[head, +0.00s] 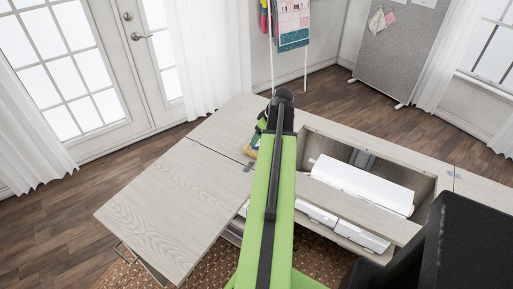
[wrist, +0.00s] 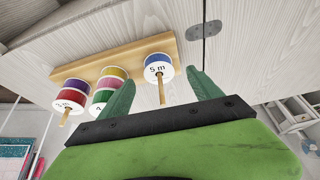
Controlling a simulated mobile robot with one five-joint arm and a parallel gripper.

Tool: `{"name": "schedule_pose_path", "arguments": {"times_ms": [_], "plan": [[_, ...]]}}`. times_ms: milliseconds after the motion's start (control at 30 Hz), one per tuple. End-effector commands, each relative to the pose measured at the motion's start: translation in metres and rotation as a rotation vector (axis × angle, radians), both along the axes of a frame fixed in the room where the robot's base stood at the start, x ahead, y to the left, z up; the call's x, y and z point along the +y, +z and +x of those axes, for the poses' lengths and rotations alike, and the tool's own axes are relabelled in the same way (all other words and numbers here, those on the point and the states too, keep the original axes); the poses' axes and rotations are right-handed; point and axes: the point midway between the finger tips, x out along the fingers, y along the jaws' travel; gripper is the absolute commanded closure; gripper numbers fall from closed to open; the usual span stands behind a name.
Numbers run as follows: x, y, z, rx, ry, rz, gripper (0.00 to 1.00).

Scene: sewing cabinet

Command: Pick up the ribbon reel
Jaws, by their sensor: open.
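A blue ribbon reel (wrist: 158,68) with a white "5 m" face sits alone on a peg of a wooden stand (wrist: 125,58) in the wrist view. Two other pegs hold stacked reels: a red and purple stack (wrist: 72,95) and a pink, yellow and green stack (wrist: 108,88). My gripper (wrist: 162,86) is open, its green fingers on either side of the blue reel's peg. No reel is visibly clamped, and I cannot tell whether a finger touches the blue one. In the head view my arm hides the gripper and most of the stand (head: 250,153).
The stand is on the pale wooden cabinet top (head: 165,200), whose left leaf is bare. To the right is an open recess (head: 425,185) with a white machine (head: 362,183) in it. A metal hinge (wrist: 205,29) is near the stand.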

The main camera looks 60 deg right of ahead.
Motion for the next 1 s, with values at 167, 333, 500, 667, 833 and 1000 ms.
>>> {"name": "schedule_pose_path", "arguments": {"times_ms": [167,333,500,667,833,1000], "plan": [[-0.003,-0.037,0.013,0.0,0.001,0.0,0.26],[-0.003,-0.037,0.016,0.0,0.0,0.0,0.26],[-0.003,-0.036,0.016,0.0,0.0,0.0,0.35],[-0.003,-0.036,0.016,0.0,0.0,0.0,0.56],[-0.003,-0.036,0.016,0.0,0.0,0.0,0.79],[-0.003,-0.036,0.016,0.0,-0.001,0.0,0.91]]}}
